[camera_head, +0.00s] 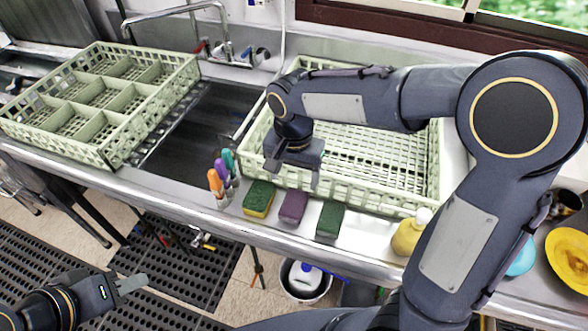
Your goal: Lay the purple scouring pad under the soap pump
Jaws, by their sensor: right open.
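The purple scouring pad (292,207) lies on the counter's front strip, between a green-and-yellow sponge (258,199) and a dark green pad (330,219). The soap pump (407,238), a yellow bottle with a pale top, stands further right on the counter, its right side partly hidden by my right arm. My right gripper (293,172) is open and empty, pointing down above and slightly behind the purple pad, at the crate's front left. My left gripper (130,284) is low at the left, over the floor, away from the counter; its finger opening cannot be made out.
A pale green crate (437,160) sits behind the pads. A divided crate (110,150) stands left of the sink. Upright orange, purple and teal-topped items (222,178) stand left of the sponge. A yellow plate (570,258) is at far right. The counter between green pad and pump is clear.

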